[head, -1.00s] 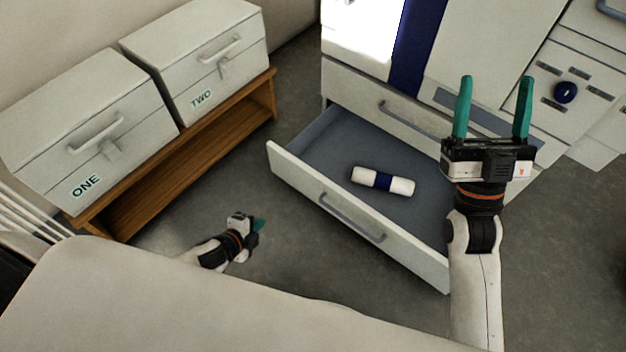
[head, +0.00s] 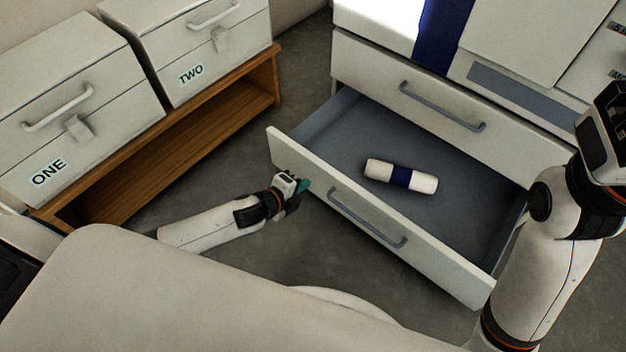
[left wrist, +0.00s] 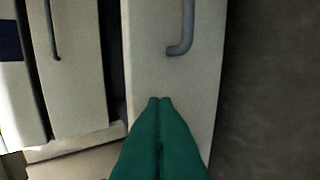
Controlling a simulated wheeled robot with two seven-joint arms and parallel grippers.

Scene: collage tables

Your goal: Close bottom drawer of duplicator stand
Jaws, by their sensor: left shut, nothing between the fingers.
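The bottom drawer (head: 440,262) of the duplicator stand is pulled out, its grey inside showing. A white roll with a dark blue band (head: 400,176) lies in it. The drawer's front has a grey bar handle (head: 367,217). My left gripper (head: 304,186) is at the left part of the drawer front, left of the handle. In the left wrist view its green fingers (left wrist: 160,100) are together and empty, over the drawer front (left wrist: 150,60) below the end of the handle (left wrist: 181,45); contact is not clear. My right arm is at the right edge; its fingertips are out of view.
The closed upper drawer (head: 425,95) is above the open one. Box ONE (head: 75,140) and box TWO (head: 215,60) stand on a wooden shelf (head: 190,135) at left.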

